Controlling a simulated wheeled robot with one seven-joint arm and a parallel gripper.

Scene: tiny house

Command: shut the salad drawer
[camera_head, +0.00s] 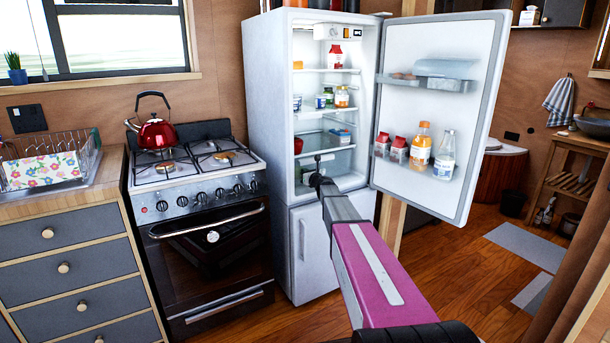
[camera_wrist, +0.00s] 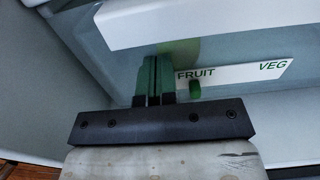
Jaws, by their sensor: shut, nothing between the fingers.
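The salad drawer (camera_wrist: 222,75) is a pale see-through bin with a white strip reading FRUIT and VEG, close in front of my gripper in the wrist view. In the head view the drawer (camera_head: 343,164) sits at the bottom of the open fridge compartment, partly hidden by my arm. My gripper (camera_wrist: 154,66) is shut and empty, its fingers pointing at the drawer front just left of the word FRUIT. I cannot tell whether the fingertips touch it. My gripper (camera_head: 318,160) also shows at the drawer in the head view. How far the drawer stands out is unclear.
The fridge door (camera_head: 440,110) stands wide open to the right, with bottles and cartons in its racks. Fridge shelves above hold jars and cartons. A stove (camera_head: 205,220) with a red kettle (camera_head: 157,130) stands left of the fridge. Open wooden floor (camera_head: 450,270) lies at right.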

